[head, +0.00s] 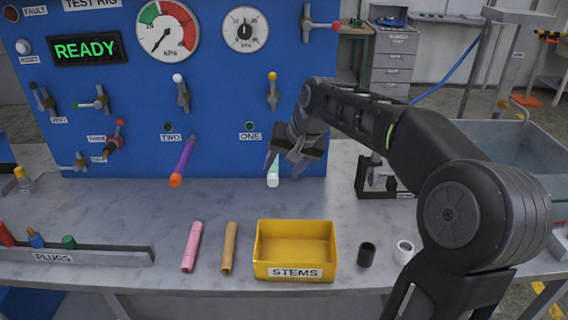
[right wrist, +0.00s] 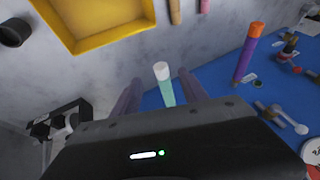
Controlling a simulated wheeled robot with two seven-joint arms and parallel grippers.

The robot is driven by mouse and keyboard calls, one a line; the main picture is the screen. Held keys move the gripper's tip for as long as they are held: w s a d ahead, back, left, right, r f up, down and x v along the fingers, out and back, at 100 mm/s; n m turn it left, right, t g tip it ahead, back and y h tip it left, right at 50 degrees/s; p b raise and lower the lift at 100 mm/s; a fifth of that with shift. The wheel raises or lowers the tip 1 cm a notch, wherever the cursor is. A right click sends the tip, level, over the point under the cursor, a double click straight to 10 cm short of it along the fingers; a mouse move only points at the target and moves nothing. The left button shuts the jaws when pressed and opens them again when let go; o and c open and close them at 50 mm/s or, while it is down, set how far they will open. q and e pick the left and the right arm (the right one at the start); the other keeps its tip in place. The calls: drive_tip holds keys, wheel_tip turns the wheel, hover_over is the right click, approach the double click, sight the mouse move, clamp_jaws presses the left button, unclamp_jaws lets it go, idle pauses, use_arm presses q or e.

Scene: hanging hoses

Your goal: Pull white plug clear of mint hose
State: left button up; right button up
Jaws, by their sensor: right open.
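The white plug (head: 272,181) sits in the lower end of the mint hose (head: 275,168), which hangs from the blue panel under the label ONE. My right gripper (head: 284,166) is open at the hose, and its body hides the upper part of the hose. In the right wrist view the mint hose (right wrist: 167,94) shows between the two spread fingers (right wrist: 160,88), with a gap on each side. The white plug (right wrist: 161,70) points out past the fingertips there. My left gripper is not in view.
A purple hose (head: 183,158) with an orange plug (head: 176,181) hangs to the left. A yellow STEMS tray (head: 295,271) stands in front, with pink (head: 191,246) and tan (head: 228,247) sticks beside it. A PLUGS rack (head: 75,257) is at left. Bench between panel and tray is clear.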

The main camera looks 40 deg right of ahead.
sight(272, 184)
drive_tip(key=p+x, duration=0.1)
drive_tip(key=x, duration=0.6)
drive_tip(key=shift+c, duration=0.4)
clamp_jaws()
